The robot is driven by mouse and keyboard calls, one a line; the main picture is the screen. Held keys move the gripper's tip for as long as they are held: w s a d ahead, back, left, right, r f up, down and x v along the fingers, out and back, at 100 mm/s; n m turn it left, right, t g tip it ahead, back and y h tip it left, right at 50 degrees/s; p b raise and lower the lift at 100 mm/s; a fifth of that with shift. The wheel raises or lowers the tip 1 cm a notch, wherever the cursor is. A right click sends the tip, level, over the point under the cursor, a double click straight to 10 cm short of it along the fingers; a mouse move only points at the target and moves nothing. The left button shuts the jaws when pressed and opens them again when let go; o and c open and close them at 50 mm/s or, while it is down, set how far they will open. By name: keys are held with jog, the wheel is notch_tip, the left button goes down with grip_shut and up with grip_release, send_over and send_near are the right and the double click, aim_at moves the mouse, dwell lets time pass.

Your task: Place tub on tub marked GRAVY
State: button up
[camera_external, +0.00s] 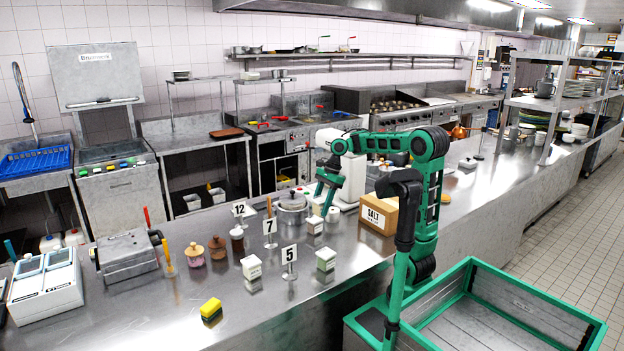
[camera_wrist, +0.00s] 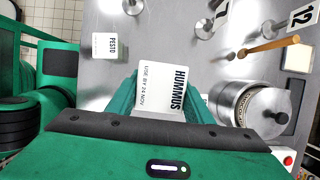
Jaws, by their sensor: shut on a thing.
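My gripper (camera_wrist: 160,100) is shut on a white tub (camera_wrist: 158,82) marked HUMMUS, with its lettering facing the wrist camera. In the external view my gripper (camera_external: 325,201) points down over the counter beside the steel pot. A smaller-looking white tub marked PESTO (camera_wrist: 107,46) stands apart, to the upper left in the wrist view. In the external view white tubs stand near the number 5 stand, one to its left (camera_external: 251,268) and one to its right (camera_external: 326,259). Their labels are too small to read there. I cannot make out the word GRAVY in either view.
A lidded steel pot (camera_external: 293,214) stands close to my gripper. Number stands 5 (camera_external: 289,254), 7 (camera_external: 270,228) and 12 (camera_external: 239,210) rise from the counter. A SALT box (camera_external: 379,214) stands to the right. Jars and a sponge (camera_external: 211,308) are at left.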

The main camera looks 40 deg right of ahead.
jog(key=w+a+r, duration=0.3)
jog(key=w+a, duration=0.1)
jog(key=a, duration=0.1)
send_over(311, 219)
jog(key=d, duration=0.2)
jog(key=f, duration=0.7)
jog(key=shift+s+a+f, duration=0.1)
jog(key=shift+s+a, duration=0.15)
jog(key=shift+f, duration=2)
jog(key=shift+f, duration=0.1)
jog(key=o, duration=1.2)
jog(key=v, duration=1.2)
jog(key=shift+d, duration=0.2)
